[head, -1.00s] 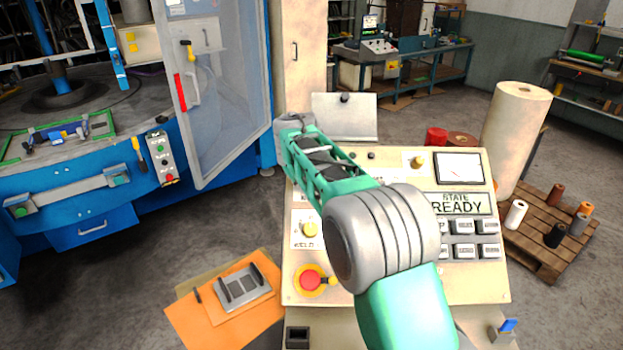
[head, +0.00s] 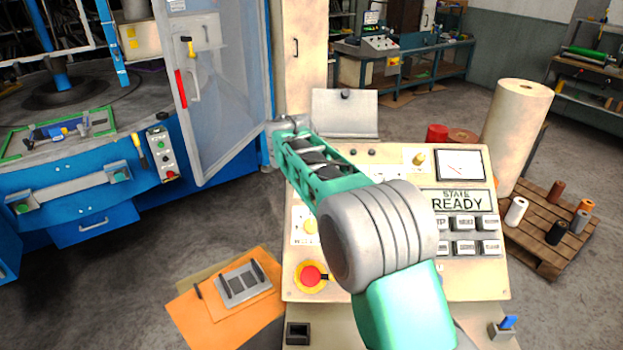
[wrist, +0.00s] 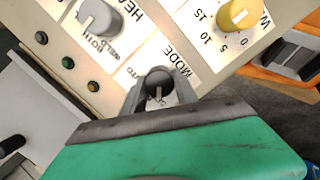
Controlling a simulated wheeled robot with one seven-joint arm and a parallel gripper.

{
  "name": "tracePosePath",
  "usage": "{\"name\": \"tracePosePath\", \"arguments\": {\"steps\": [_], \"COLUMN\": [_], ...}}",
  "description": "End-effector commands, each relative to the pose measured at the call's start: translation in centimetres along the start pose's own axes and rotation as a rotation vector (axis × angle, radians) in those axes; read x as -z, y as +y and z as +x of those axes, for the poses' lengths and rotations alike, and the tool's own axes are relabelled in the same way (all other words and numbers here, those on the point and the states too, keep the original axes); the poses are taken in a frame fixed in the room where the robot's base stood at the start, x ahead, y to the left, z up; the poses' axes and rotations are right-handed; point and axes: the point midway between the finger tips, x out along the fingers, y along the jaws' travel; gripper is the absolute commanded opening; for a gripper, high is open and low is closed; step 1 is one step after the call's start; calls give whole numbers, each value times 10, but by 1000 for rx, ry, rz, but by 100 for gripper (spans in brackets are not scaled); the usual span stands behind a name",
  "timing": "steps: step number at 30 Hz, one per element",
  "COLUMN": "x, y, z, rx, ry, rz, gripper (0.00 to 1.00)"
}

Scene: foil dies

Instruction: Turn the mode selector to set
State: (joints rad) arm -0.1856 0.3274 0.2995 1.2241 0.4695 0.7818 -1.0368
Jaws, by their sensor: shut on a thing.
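The mode selector is a small black knob (wrist: 158,82) with a white pointer line, beside the printed word MODE on the control panel. In the wrist view its pointer line faces the gripper's side of the picture. The position labels around it are mostly covered. My gripper (wrist: 161,92) is shut on the knob, with one grey finger on each side. In the head view my green and grey arm reaches over the panel (head: 477,279) and hides the selector. The state display (head: 457,202) reads READY.
A grey knob (wrist: 100,17) and a yellow knob (wrist: 239,14) sit close to the selector. A red emergency stop (head: 311,276) is at the panel's lower left. The blue machine's open door (head: 222,100) stands left of my arm.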

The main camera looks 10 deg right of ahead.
Motion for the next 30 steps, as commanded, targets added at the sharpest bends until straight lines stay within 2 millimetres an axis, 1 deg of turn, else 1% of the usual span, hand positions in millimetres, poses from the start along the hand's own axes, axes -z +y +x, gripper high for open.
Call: {"name": "tracePosePath", "arguments": {"steps": [5, 6, 14, 20, 23, 26, 30], "x": [1, 1, 0, 0, 0, 1, 1], "y": [1, 1, 1, 0, 0, 0, 0], "z": [-2, -2, -1, 0, -5, -20, -50], "rx": [-3, -3, -1, -1, -1, -3, -3], "ry": [4, 4, 2, 1, 2, 5, 5], "rz": [-1, -1, 1, 1, 1, 1, 2], "gripper": [0, 36, 57, 57, 57, 57, 57]}}
